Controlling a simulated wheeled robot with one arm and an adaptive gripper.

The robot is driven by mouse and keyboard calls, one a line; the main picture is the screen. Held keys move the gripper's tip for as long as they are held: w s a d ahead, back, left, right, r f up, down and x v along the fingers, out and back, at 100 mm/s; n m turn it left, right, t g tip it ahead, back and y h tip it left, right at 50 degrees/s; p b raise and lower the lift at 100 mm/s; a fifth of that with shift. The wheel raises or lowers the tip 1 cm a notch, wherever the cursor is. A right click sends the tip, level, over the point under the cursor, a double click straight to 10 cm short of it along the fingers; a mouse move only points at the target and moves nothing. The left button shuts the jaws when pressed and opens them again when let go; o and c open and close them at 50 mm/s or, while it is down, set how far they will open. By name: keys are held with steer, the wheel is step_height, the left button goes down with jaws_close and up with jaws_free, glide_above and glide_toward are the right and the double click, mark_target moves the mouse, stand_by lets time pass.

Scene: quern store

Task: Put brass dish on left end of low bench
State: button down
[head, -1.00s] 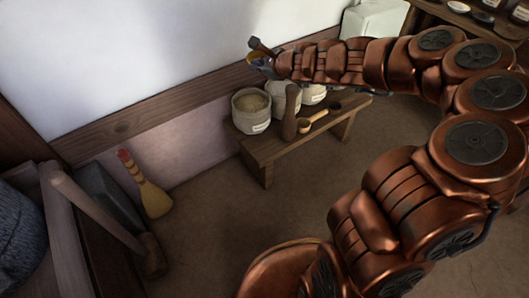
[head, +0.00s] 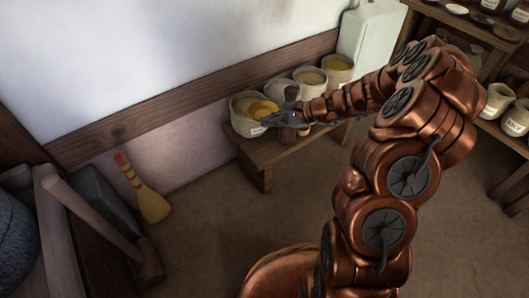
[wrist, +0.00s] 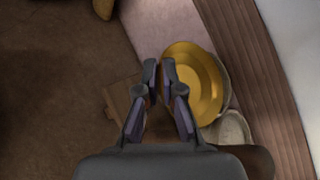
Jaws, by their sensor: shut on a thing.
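The brass dish (head: 263,109) is a round, shallow, golden dish. My gripper (head: 279,119) is shut on its edge and holds it at the left end of the low bench (head: 257,157), in front of or over the leftmost pale sack (head: 241,124). In the wrist view the dish (wrist: 197,82) lies right of the fingertips (wrist: 159,73), which pinch its rim, and it covers much of a sack. Part of the bench end (wrist: 119,98) shows left of the fingers. I cannot tell the gap between dish and bench.
More open sacks (head: 311,77) line the back of the bench by the wall. A pale canister (head: 369,38) stands beyond. Shelves with jars (head: 499,98) are at right. A hand brush (head: 149,196) leans at left near a long-handled mallet (head: 148,262). The floor before the bench is clear.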

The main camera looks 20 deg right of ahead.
step_height(320, 180, down, 18)
steer(key=b, duration=0.5)
steer(key=shift+r+b, duration=0.2)
steer(key=shift+b, duration=0.1)
steer(key=c, duration=1.3)
jaws_free()
steer(key=shift+f, duration=0.1)
